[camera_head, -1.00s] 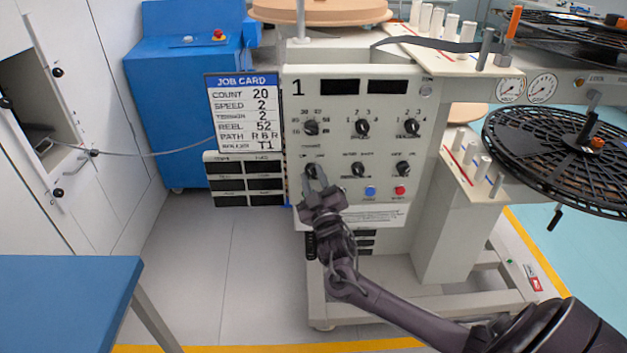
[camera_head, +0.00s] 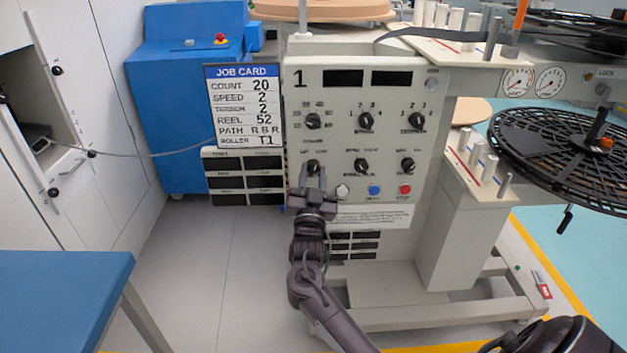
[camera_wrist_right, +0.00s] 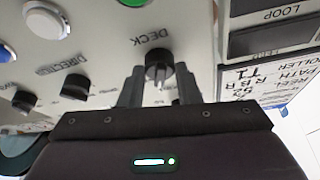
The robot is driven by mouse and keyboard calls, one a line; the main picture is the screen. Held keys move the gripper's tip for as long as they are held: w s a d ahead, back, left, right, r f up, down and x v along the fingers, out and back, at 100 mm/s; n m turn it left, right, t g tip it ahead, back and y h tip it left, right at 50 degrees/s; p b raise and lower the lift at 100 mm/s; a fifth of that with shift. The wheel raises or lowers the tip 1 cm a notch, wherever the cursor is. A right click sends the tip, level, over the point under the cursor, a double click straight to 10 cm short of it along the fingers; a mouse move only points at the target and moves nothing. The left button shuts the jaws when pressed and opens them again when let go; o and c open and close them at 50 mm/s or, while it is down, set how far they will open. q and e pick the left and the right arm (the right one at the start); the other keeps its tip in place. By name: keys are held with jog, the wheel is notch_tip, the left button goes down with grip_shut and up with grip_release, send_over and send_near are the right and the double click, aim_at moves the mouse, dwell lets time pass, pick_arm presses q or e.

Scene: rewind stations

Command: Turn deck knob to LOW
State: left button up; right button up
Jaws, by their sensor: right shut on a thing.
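The deck knob (camera_head: 312,166) is a black knob at the lower left of the control panel (camera_head: 340,103), in the left column. It also shows in the right wrist view (camera_wrist_right: 158,63), beside the printed word DECK. My right gripper (camera_head: 313,180) reaches the panel from below, and its two fingers are shut on the knob's sides. In the right wrist view the fingers (camera_wrist_right: 158,82) stand on either side of the knob. The LOW mark and the exact pointer direction are too small or hidden to read. My left gripper is not in view.
White, blue (camera_head: 375,190) and red (camera_head: 405,190) buttons sit close to the right of my gripper. More knobs (camera_head: 362,167) line the panel. A job card (camera_head: 243,105) hangs at its left. A black reel (camera_head: 570,155) stands at right. A blue table (camera_head: 65,300) is at front left.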

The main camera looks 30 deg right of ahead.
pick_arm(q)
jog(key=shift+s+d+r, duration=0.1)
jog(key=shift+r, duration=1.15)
pick_arm(e)
jog(key=shift+m+g+h, duration=0.4)
jog(key=shift+m, duration=0.8)
jog(key=o, duration=1)
jog(key=shift+a, duration=0.1)
jog(key=v, duration=0.7)
jog(key=shift+s+a+f, duration=0.1)
jog(key=shift+s+a, duration=0.1)
jog(key=shift+s, duration=0.1)
